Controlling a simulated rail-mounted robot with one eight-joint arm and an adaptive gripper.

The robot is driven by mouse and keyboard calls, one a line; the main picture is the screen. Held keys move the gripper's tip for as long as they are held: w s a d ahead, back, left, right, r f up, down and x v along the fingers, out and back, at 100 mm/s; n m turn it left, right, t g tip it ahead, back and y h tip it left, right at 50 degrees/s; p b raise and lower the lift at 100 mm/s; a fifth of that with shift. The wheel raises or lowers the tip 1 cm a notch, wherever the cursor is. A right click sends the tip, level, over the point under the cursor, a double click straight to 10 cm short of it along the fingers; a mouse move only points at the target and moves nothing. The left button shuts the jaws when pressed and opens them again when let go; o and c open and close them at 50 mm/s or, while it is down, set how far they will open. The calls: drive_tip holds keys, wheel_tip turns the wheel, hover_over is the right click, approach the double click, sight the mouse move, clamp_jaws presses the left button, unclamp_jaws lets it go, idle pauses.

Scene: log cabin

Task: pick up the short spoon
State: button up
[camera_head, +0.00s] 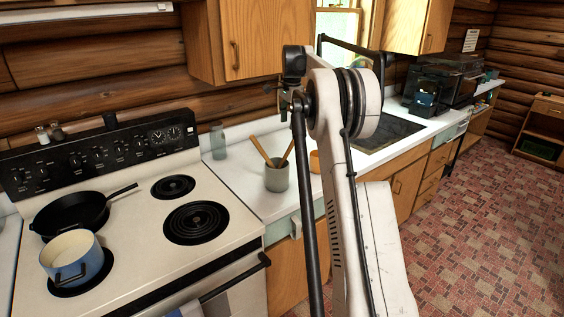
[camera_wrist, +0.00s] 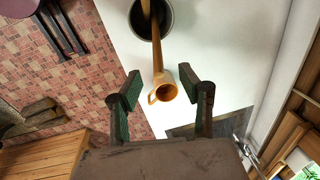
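A grey crock (camera_head: 277,177) stands on the white counter right of the stove, with two wooden utensils leaning in it. The left handle (camera_head: 261,150) looks longer than the right handle (camera_head: 287,153); their lower ends are hidden in the crock, so I cannot tell surely which is the short spoon. In the wrist view, the crock (camera_wrist: 134,20) is at the top, and a wooden utensil (camera_wrist: 157,50) points down from it towards the gap between my fingers. My gripper (camera_wrist: 160,84) is open and empty. My arm hides much of it in the head view.
An orange mug (camera_head: 314,161) stands beside the crock, partly behind my arm; it also shows between my fingers in the wrist view (camera_wrist: 166,92). A glass jar (camera_head: 218,141) stands behind left. The stove (camera_head: 140,225) holds a black pan (camera_head: 68,212) and a pot (camera_head: 72,258).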

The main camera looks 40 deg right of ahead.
sight(288, 151)
drive_tip(key=shift+d+f, duration=0.55)
drive_tip(key=shift+d, duration=0.2)
drive_tip(key=f, duration=0.5)
drive_tip(key=w+f+p, duration=0.1)
drive_tip(key=f, duration=0.2)
drive_tip(key=shift+f, duration=0.1)
drive_tip(key=shift+a+f+p, duration=0.25)
drive_tip(key=shift+f+p, duration=0.1)
drive_tip(key=shift+f, duration=0.8)
drive_tip(key=shift+a+f+p, duration=0.2)
drive_tip(key=shift+f+p, duration=0.1)
drive_tip(key=shift+f, duration=0.85)
drive_tip(key=shift+w+f, duration=0.1)
drive_tip(key=shift+f, duration=0.35)
clamp_jaws()
